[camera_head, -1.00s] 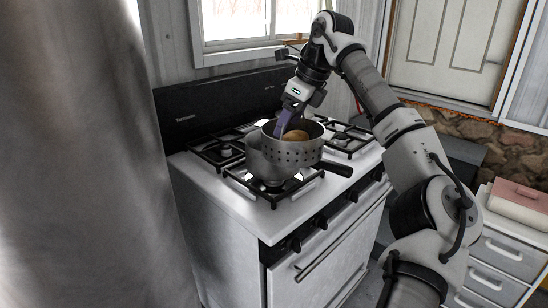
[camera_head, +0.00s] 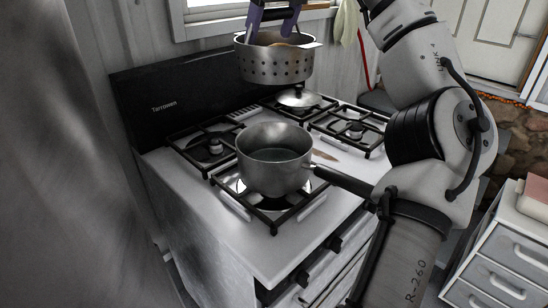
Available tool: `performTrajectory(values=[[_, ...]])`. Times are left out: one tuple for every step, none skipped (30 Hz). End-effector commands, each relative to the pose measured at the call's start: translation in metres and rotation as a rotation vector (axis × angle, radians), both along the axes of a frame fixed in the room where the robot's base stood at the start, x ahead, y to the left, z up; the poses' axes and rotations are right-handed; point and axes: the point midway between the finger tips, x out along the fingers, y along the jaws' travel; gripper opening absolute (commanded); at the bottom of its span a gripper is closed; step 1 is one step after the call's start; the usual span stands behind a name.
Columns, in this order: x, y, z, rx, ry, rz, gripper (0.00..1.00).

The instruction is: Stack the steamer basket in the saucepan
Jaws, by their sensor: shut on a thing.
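The steamer basket (camera_head: 275,68) is a grey metal pot with rows of holes, held in the air at the top of the view. My gripper (camera_head: 272,20) is shut on it from above, with purple fingers reaching to its rim. Something brown shows inside the basket, mostly hidden. The saucepan (camera_head: 272,177) stands upright on the front-left burner of the stove, its black handle (camera_head: 345,182) pointing right. Its inside shows no basket. In the picture the basket is above the saucepan and apart from it; their exact alignment in depth is unclear.
A metal lid (camera_head: 300,98) with a dark knob is on the back of the stove (camera_head: 190,195). Bare burner grates (camera_head: 348,128) are at the right. A thin brown item (camera_head: 325,154) lies beside the saucepan. A white drawer unit (camera_head: 500,250) stands at the right.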

Motion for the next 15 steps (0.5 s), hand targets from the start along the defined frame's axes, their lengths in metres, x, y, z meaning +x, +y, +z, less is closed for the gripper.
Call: performTrajectory(values=[[-0.001, 0.000, -0.003, -0.001, -0.001, 0.000, 0.45], [-0.001, 0.000, -0.007, -0.001, 0.000, -0.001, 0.45], [-0.001, 0.000, -0.013, 0.000, 0.001, -0.001, 0.45], [-0.001, 0.000, -0.020, 0.000, 0.002, -0.001, 0.45], [-0.001, 0.000, -0.027, 0.000, 0.002, -0.001, 0.45], [-0.001, 0.000, -0.038, -0.001, 0.003, 0.001, 0.45], [-0.001, -0.001, -0.046, -0.001, 0.004, 0.000, 0.45], [-0.001, -0.001, -0.054, 0.000, 0.003, 0.000, 0.45], [-0.001, 0.000, -0.065, 0.000, 0.003, 0.001, 0.45], [-0.001, -0.001, -0.072, 0.000, 0.003, 0.000, 0.45], [-0.001, 0.000, -0.080, 0.001, 0.004, 0.000, 0.45], [-0.002, 0.000, -0.091, 0.001, 0.001, 0.002, 0.45], [-0.001, 0.000, -0.099, 0.001, 0.002, 0.001, 0.45], [-0.001, 0.000, -0.106, 0.001, 0.004, 0.000, 0.45], [-0.002, 0.000, -0.116, 0.002, 0.003, 0.000, 0.45]])
